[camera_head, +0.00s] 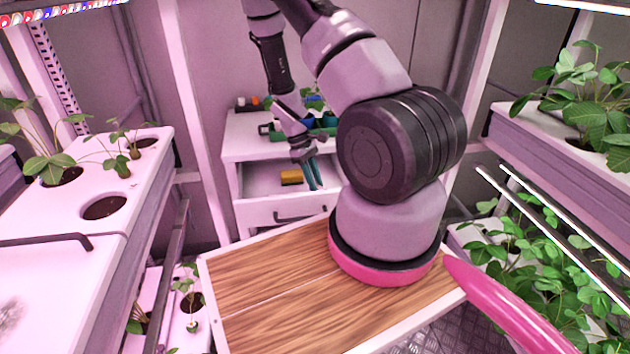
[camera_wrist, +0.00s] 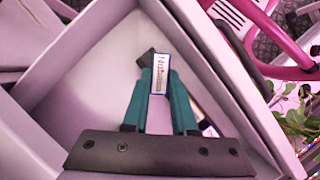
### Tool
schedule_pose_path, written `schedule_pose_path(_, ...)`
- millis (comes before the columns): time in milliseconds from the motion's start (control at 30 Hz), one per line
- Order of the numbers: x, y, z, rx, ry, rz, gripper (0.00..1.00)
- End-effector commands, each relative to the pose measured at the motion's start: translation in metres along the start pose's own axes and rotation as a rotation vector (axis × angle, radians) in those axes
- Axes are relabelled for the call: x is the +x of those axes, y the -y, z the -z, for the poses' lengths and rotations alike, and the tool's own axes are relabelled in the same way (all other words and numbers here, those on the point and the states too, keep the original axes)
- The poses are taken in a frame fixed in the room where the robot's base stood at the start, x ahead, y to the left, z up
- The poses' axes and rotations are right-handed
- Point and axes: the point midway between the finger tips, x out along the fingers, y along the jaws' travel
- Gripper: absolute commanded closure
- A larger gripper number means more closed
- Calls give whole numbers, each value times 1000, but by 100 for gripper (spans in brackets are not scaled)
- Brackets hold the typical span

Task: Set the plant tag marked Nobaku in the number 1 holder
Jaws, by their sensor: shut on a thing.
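My gripper (camera_wrist: 160,95) has teal fingers and is shut on a small plant tag (camera_wrist: 159,78), white with a blue edge. Its printed name reads like Nobaku, though the small print is blurred. The tag sits between the fingertips, over the open drawer (camera_wrist: 98,75). In the head view my gripper (camera_head: 312,174) points down into the open drawer (camera_head: 262,182) of a white cabinet, and the tag cannot be made out there. I cannot make out a holder marked number 1 in either view.
A yellow-brown block (camera_head: 291,177) lies in the drawer, left of my fingers. Green and blue containers (camera_head: 322,122) stand on the cabinet top. Planter racks stand left (camera_head: 150,185) and right (camera_head: 535,130).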

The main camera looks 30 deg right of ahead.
Motion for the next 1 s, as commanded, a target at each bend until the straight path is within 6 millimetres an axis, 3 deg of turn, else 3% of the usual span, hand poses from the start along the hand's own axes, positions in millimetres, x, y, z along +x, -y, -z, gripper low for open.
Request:
schedule_pose_path(567,14,0,5,0,1,1,100)
schedule_pose_path(600,14,0,6,0,1,0,71)
schedule_pose_path(700,14,0,6,0,0,0,39)
schedule_pose_path(900,14,0,6,0,0,0,39)
schedule_pose_path(933,14,0,6,0,0,0,36)
schedule_pose_path(1000,14,0,6,0,0,0,14)
